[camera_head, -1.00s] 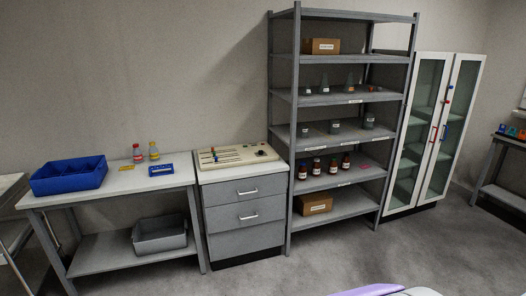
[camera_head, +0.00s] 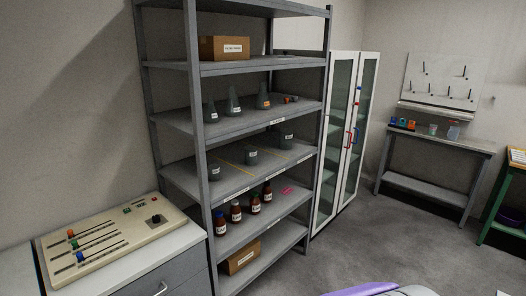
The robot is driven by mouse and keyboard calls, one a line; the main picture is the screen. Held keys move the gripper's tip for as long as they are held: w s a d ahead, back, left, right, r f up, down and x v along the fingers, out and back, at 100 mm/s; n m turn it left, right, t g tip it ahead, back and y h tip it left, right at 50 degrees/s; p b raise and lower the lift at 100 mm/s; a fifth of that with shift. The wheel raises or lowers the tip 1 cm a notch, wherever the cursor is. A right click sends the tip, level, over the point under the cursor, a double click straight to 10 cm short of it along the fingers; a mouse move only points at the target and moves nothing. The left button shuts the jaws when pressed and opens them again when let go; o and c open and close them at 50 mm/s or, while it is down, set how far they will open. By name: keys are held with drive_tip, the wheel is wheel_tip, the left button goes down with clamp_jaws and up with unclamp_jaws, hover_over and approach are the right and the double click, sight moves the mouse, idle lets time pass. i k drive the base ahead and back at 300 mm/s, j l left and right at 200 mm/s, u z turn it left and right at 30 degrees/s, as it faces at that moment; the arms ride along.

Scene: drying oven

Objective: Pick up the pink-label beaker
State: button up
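Three beakers stand on the middle board of the grey shelf rack (camera_head: 194,110): a left beaker (camera_head: 215,173), a middle beaker (camera_head: 251,157) and a right beaker (camera_head: 287,138). Their labels look pale, and I cannot tell whether one is pink. A small clear vessel (camera_head: 433,129) and a larger one (camera_head: 453,132) stand on the far right bench; their labels are too small to tell. My gripper is not in view. A purple and white part of my own body shows at the bottom edge.
Conical flasks (camera_head: 234,104) stand above the beakers; brown bottles (camera_head: 255,203) and a pink patch (camera_head: 287,190) are below. A glass-door cabinet (camera_head: 322,180) stands right of the rack, a control panel (camera_head: 110,240) on drawers left. The grey floor (camera_head: 370,245) ahead is clear.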

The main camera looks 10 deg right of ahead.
sight(432, 129)
drive_tip(key=i+l+z, duration=0.25)
drive_tip(key=i+z, duration=0.55)
drive_tip(key=i, duration=0.2)
drive_tip(key=i+z, duration=0.4)
drive_tip(key=i+j+z, duration=0.4)
drive_tip(key=i, duration=0.15)
drive_tip(key=i+z, duration=0.3)
drive_tip(key=i, duration=1.55)
drive_tip(key=i+l+u, duration=0.25)
drive_tip(key=i, duration=0.35)
drive_tip(key=i+l+u, duration=0.25)
drive_tip(key=i, duration=0.3)
drive_tip(key=i+l+u, duration=0.25)
drive_tip(key=i+l, duration=0.25)
drive_tip(key=i+l+u, duration=0.25)
drive_tip(key=l+u, duration=0.15)
drive_tip(key=l, duration=0.15)
drive_tip(key=i+l+u, duration=0.2)
drive_tip(key=l+u, duration=0.15)
drive_tip(key=l, duration=0.25)
drive_tip(key=i+l+u, duration=0.1)
drive_tip(key=l+u, duration=0.3)
drive_tip(key=l, duration=0.25)
drive_tip(key=l+u, duration=0.4)
drive_tip(key=l, duration=0.25)
